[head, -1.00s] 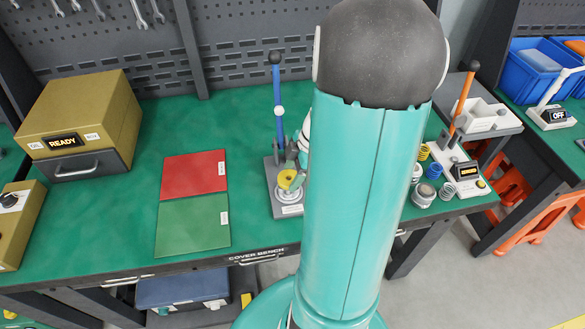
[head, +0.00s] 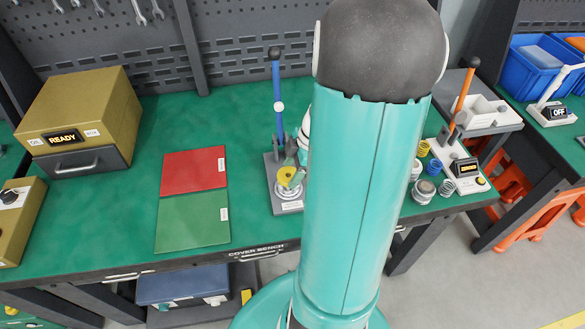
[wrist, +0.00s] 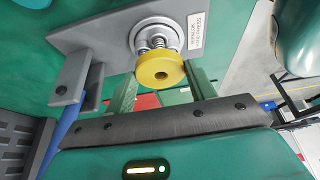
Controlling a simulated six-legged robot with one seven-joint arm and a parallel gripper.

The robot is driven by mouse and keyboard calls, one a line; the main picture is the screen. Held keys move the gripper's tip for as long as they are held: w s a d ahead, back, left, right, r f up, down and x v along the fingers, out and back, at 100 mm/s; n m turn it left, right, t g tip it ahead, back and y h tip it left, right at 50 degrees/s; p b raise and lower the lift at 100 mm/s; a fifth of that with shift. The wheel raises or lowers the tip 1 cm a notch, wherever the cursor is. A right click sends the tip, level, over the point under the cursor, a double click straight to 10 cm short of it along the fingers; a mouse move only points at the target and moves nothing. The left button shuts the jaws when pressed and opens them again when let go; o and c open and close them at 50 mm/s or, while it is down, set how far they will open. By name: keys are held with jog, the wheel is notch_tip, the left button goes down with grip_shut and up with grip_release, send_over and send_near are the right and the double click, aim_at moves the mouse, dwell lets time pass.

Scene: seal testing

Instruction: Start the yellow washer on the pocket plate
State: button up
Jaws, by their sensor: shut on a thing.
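In the head view the washer (head: 286,175) shows at the silver seat (head: 289,192), beside my arm, which hides part of the gripper.
The fixture's blue lever (head: 277,95) stands upright just behind the washer. A red mat (head: 194,171) and a green mat (head: 192,220) lie to the left. Several springs and an orange-levered fixture (head: 462,105) are at the right.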

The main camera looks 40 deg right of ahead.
aim_at(292, 174)
jog(key=shift+f, duration=0.25)
jog(key=o, duration=0.8)
jog(key=shift+o, duration=0.2)
jog(key=shift+r, duration=3.5)
jog(key=s+a+r+m+t+h, duration=0.1)
jog(key=a+r+m, duration=0.4)
jog(key=a, duration=0.7)
jog(key=s+a+r+m+t+h, duration=0.2)
jog(key=a+r+m, duration=0.4)
jog(key=a+r, duration=0.3)
jog(key=s+a, duration=0.1)
jog(key=a, duration=0.1)
jog(key=shift+a+r+h, duration=0.25)
jog(key=shift+a+h, duration=0.15)
